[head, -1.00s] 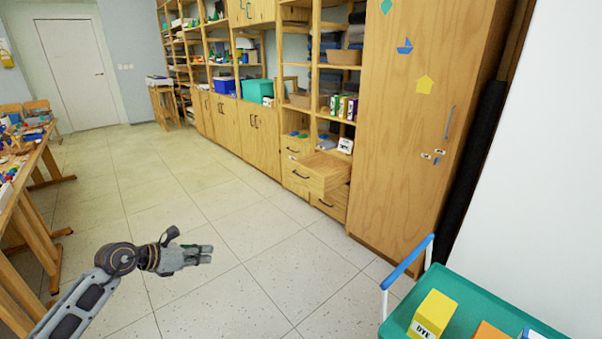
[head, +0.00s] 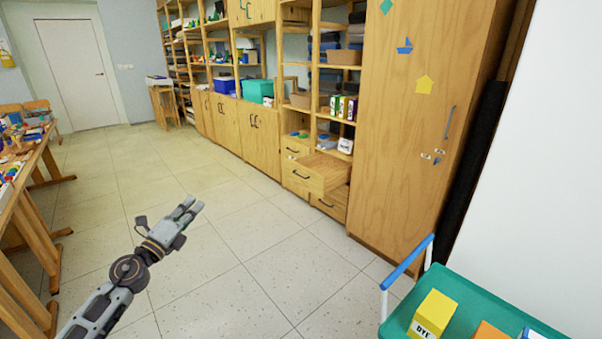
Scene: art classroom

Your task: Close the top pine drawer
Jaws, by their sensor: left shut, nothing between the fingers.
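A pine drawer (head: 313,178) with a dark handle stands pulled out from the low pine drawer unit under the open shelves, right of centre. The inside of the pulled-out drawer is only partly visible. My left gripper (head: 193,206) is shut and empty, over the floor to the left of and nearer than the drawer, well apart from it. It points up and to the right. My right gripper is out of view.
A tall pine cupboard (head: 395,150) stands right of the drawers. A teal trolley (head: 470,287) with a yellow dye box (head: 433,314) is at the lower right. A cluttered table (head: 36,165) runs along the left. The floor (head: 230,240) between is clear.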

